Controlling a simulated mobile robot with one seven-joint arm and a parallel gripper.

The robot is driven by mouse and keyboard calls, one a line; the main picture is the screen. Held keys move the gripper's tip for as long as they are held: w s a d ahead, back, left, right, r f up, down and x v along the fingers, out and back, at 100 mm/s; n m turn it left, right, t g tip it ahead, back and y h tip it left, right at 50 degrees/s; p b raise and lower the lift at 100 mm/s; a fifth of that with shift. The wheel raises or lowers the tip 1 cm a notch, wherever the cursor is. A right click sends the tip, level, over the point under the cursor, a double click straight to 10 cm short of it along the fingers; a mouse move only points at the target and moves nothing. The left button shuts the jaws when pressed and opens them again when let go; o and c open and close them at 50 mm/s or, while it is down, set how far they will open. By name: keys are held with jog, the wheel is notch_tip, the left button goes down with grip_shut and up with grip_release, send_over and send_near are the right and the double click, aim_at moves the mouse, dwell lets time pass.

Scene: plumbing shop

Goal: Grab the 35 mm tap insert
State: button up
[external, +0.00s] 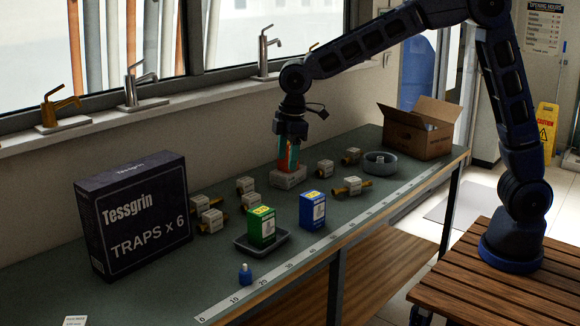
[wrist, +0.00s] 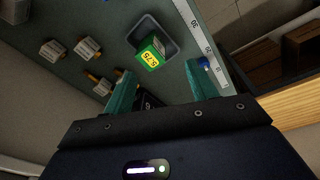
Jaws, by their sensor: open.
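Small upright cartons stand on the green bench. A green carton with a yellow label (external: 262,227) stands in a shallow grey tray (external: 243,245); it also shows between and beyond my fingers in the wrist view (wrist: 150,52). A blue carton with a yellow label (external: 312,211) stands to its right in the external view. I cannot read the label sizes for certain. My gripper (external: 288,160) is open, pointing down over a pale block (external: 288,178). Something orange-red shows at its teal fingers in the external view. In the wrist view, my gripper (wrist: 156,68) has no object visibly clamped.
Brass valves with white tags (external: 348,188) lie around the cartons. A large dark Tessgrin box (external: 135,215) stands left. A small blue bottle (external: 245,274) is at the front, near a ruler strip (external: 300,257). A round grey dish (external: 380,163) and open cardboard box (external: 418,130) are at right.

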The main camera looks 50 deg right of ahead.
jog(key=a+f+n, duration=0.2)
jog(key=a+f, duration=0.5)
jog(key=a, duration=0.3)
jog(key=n+g, duration=0.1)
jog(key=n, duration=0.1)
send_over(245, 265)
notch_tip(245, 265, down, 8)
jog(key=shift+n+h, duration=0.3)
jog(key=f, duration=0.5)
jog(key=shift+w+a+f, duration=0.1)
jog(key=shift+w+a, duration=0.1)
jog(key=shift+a, duration=0.05)
jog(key=shift+s+d+f, duration=0.1)
jog(key=shift+d+f, duration=0.05)
jog(key=shift+f, duration=1.2)
jog(key=shift+d+f, duration=0.15)
jog(key=shift+f, duration=1.15)
jog(key=c, duration=1.1)
